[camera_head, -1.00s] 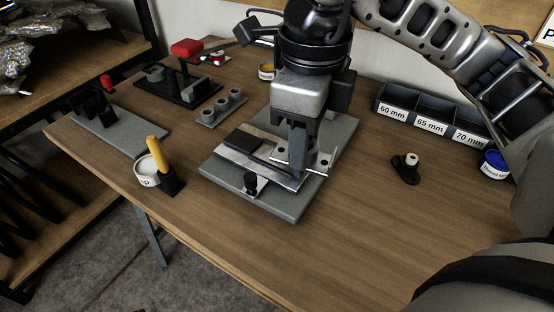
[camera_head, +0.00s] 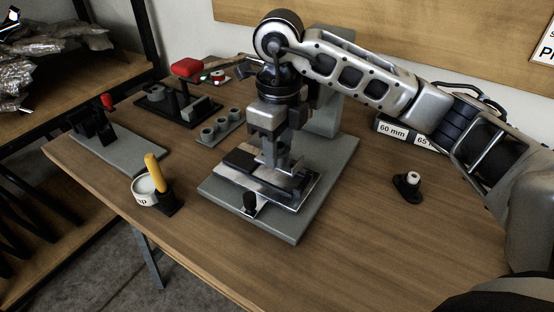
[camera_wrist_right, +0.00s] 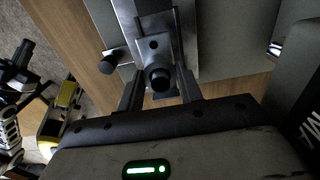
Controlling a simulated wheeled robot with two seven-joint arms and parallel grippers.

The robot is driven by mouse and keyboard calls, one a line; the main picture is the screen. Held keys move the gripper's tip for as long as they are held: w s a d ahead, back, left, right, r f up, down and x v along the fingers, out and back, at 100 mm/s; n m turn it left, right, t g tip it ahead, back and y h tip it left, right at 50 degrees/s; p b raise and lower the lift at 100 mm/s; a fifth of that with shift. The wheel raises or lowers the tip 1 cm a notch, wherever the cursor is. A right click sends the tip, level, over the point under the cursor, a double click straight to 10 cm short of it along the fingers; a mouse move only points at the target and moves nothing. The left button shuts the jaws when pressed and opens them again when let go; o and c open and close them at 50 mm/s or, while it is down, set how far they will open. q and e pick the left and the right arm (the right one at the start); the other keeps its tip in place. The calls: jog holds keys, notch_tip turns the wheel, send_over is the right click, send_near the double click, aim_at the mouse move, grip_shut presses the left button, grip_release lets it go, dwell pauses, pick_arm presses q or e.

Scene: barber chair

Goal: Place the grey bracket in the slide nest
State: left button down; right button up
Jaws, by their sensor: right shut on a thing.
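My right gripper (camera_head: 276,165) is over the slide fixture (camera_head: 293,222), pointing down. In the right wrist view, its fingers (camera_wrist_right: 160,94) stand on both sides of a grey part with a round hole and a dark-ended boss, which appears to be the grey bracket (camera_wrist_right: 153,55). The gripper is shut on it. In the head view, the fingers partly hide the bracket, close above the metal slide; I cannot tell whether it is seated in the nest. A black knob (camera_head: 250,203) stands at the fixture's front. My left gripper is not in view.
A grey column (camera_head: 324,115) rises behind the fixture. To the left are a yellow-handled tool (camera_head: 154,172) by a white tub (camera_head: 144,190), a grey cup holder (camera_head: 222,128) and a red-topped fixture (camera_head: 187,68). A small black part (camera_head: 407,185) stands right, amid clear tabletop.

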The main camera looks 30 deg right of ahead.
jog(key=shift+w+d+f, duration=0.1)
jog(key=shift+w+f, duration=0.3)
jog(key=shift+f, duration=0.05)
jog(key=shift+w+f, duration=0.15)
jog(key=shift+f, duration=1.75)
jog(key=o, duration=1.1)
notch_tip(320, 180, up, 12)
jog(key=shift+r+p, duration=0.2)
jog(key=shift+p, duration=0.3)
